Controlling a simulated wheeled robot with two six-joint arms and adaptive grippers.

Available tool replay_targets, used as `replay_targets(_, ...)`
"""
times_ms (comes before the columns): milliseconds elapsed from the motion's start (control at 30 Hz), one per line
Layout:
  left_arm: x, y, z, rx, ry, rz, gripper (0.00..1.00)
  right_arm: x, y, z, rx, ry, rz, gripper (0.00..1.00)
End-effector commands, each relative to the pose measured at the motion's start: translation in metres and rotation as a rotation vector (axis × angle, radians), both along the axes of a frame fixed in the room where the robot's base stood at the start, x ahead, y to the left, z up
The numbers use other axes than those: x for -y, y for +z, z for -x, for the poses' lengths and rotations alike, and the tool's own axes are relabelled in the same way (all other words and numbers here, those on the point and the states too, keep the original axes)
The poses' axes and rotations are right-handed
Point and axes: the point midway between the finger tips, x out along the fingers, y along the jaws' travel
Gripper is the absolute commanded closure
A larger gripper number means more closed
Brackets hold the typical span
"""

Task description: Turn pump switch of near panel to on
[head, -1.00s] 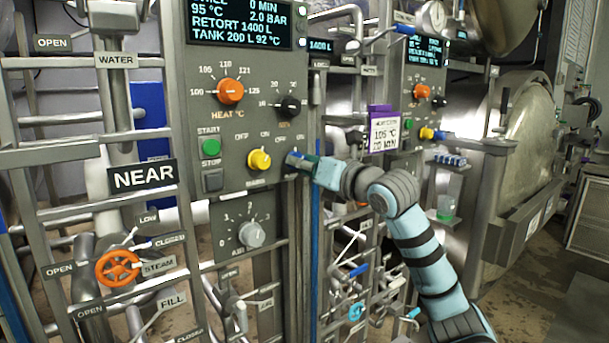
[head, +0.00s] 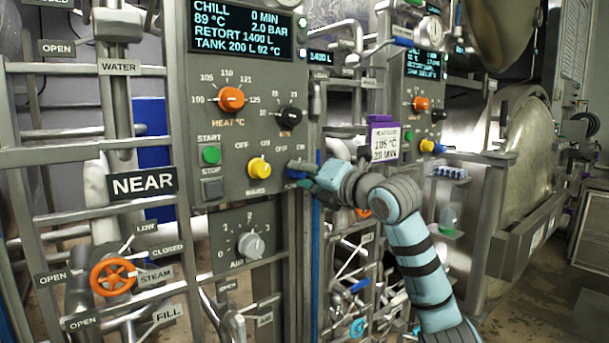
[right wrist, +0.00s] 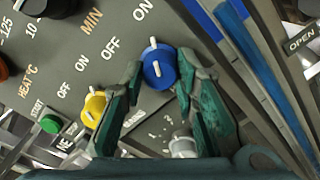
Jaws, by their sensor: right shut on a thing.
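The near panel (head: 228,190) is a grey panel beside the NEAR sign (head: 142,184). Its blue pump switch (right wrist: 158,72) is a round knob right of the yellow knob (head: 259,168). My right gripper (head: 303,172) reaches it from the right. In the right wrist view its green fingers (right wrist: 158,82) are closed on both sides of the blue knob. The knob's white mark points up in that view, roughly toward the ON label (right wrist: 143,10), with OFF (right wrist: 110,46) to its left. In the head view the gripper mostly hides the switch. My left gripper is not in view.
The panel also bears an orange heat knob (head: 232,99), a black knob (head: 290,116), a green start button (head: 211,155) and a grey air knob (head: 251,245). The display (head: 243,30) reads CHILL, 89 °C. Pipes and blue uprights run close to the right.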

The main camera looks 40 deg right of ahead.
Motion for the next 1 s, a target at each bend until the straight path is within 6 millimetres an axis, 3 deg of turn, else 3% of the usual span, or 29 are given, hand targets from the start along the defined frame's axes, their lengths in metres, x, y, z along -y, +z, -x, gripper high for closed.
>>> replay_targets(200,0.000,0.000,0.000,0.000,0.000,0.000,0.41,0.000,0.000,0.000,-0.001,0.001,-0.001,1.00)
replay_targets(233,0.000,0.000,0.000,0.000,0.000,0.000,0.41,0.000,0.000,0.000,-0.001,0.001,-0.001,0.68)
replay_targets(333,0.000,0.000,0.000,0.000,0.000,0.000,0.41,0.000,0.000,0.000,-0.001,0.001,0.000,0.53)
replay_targets(667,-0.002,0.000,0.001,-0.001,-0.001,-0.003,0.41,0.001,0.000,0.003,0.001,-0.001,0.002,0.53)
replay_targets(1000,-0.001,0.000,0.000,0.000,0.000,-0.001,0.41,0.003,-0.001,0.062,-0.001,-0.013,0.008,0.53)
